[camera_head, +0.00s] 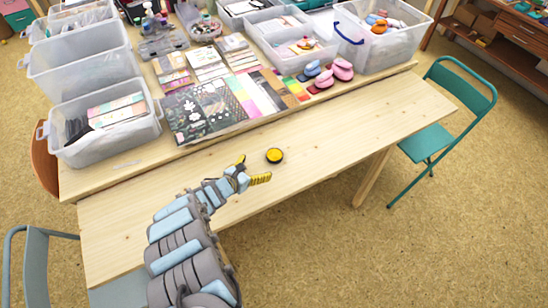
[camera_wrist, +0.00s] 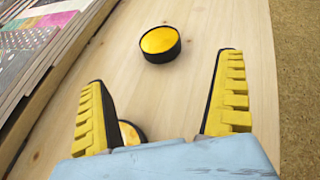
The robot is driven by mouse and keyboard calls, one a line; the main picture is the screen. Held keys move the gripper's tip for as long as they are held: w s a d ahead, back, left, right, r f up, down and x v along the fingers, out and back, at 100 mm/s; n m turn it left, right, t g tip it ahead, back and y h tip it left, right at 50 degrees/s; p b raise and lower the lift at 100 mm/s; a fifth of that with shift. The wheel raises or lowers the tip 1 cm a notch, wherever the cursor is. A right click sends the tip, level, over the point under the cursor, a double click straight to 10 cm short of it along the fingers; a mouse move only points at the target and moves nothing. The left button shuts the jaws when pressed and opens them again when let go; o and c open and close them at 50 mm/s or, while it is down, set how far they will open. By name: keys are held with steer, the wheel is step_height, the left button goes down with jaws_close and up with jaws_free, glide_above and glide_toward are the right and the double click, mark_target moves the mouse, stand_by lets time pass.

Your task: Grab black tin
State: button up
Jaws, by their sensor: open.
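A round black tin with a yellow top (camera_head: 275,156) lies on the light wooden table, near its middle. It also shows in the wrist view (camera_wrist: 160,42), apart from and beyond the fingertips, sideways between them. My gripper (camera_head: 251,168) is open and empty, its yellow fingers spread to the left of this tin in the head view. The gripper also shows in the wrist view (camera_wrist: 163,72). A second round item, yellow-topped with a dark rim (camera_wrist: 130,132), lies nearer the palm beside the left finger, partly hidden by the gripper body. I cannot make it out in the head view.
A raised shelf along the table's back holds patterned papers (camera_head: 205,110), pink punches (camera_head: 341,69) and clear bins (camera_head: 105,122). The table (camera_head: 340,135) is clear to the right of the tin. A teal chair (camera_head: 428,143) stands at the right end.

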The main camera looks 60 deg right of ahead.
mark_target(275, 154)
steer(key=b+x, duration=0.2)
steer(key=x, duration=0.5)
steer(key=shift+w+d+f+b, duration=0.1)
steer(key=shift+d+f+b, duration=0.05)
steer(key=shift+b, duration=0.25)
steer(key=b+x, duration=0.2)
steer(key=x, duration=0.1)
steer(key=shift+s+d+f, duration=0.2)
steer(key=shift+s+d, duration=0.05)
steer(key=shift+d, duration=0.05)
steer(key=shift+d+f+b, duration=0.1)
steer(key=shift+d+b, duration=0.35)
steer(key=shift+d, duration=0.25)
steer(key=c, duration=1.4)
steer(key=shift+o, duration=0.2)
